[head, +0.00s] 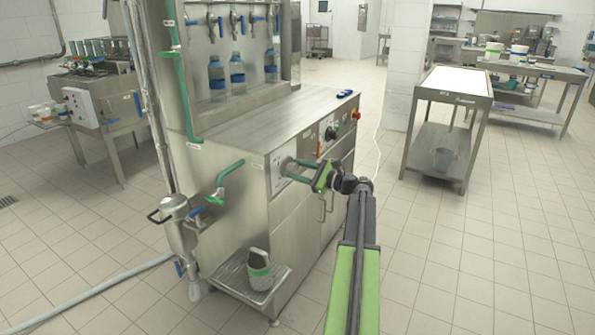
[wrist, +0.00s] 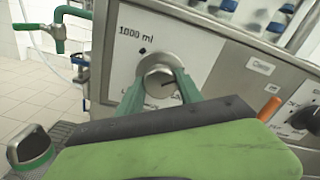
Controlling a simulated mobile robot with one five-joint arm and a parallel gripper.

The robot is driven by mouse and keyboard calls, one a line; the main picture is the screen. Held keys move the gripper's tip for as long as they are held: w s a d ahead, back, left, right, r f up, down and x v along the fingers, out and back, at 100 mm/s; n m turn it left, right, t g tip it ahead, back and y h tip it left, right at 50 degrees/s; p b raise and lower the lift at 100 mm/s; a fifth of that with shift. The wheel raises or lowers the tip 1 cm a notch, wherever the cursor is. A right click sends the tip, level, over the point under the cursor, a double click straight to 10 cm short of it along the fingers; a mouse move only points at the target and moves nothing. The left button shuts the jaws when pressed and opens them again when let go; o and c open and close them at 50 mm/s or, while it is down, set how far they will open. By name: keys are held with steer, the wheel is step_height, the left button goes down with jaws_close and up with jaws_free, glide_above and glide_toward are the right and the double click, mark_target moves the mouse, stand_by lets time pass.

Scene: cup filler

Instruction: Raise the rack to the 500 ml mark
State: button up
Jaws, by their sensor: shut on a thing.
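A round metal knob (wrist: 160,76) sits on a white plate (wrist: 130,58) on the steel machine's front. The plate reads "1000 ml" at its upper left, with a black diamond mark beneath. A dark line on the knob points right and slightly up. Another label lower on the plate is partly hidden. No 500 ml mark is legible. My gripper (wrist: 161,88) is shut on the knob, its green fingers on either side; it also shows in the head view (head: 296,165).
The steel machine (head: 265,110) has an orange lever (wrist: 269,109) and a black knob (wrist: 303,115) right of the held knob. A drip tray (head: 275,285) with a cup (head: 259,268) juts out low. A steel table (head: 455,85) stands right. Tiled floor is clear at front right.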

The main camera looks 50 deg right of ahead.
steer(key=m, duration=0.5)
steer(key=shift+m, duration=0.3)
steer(key=m, duration=0.5)
steer(key=shift+m, duration=0.3)
steer(key=o, duration=1.4)
steer(key=shift+c, duration=0.2)
steer(key=shift+s+d, duration=0.1)
steer(key=v, duration=1.7)
steer(key=shift+s, duration=0.1)
